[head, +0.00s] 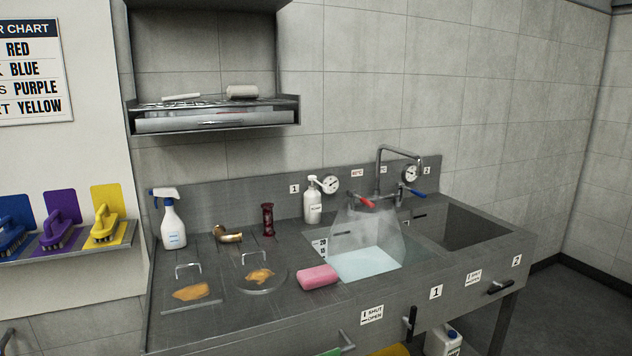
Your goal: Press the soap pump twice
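A white soap pump bottle (313,203) stands upright at the back of the metal sink counter, left of a round dial gauge. Its pump head (312,180) is on top, and nothing touches it. Its label is too small to read. Neither of my grippers shows in the head view.
The left basin (365,264) holds bluish water with steam, near a curved tap (400,148). A pink sponge (318,277) lies at its front left corner. A dark red object (267,220), a brass piece (228,235) and a spray bottle (172,222) stand left of the pump.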

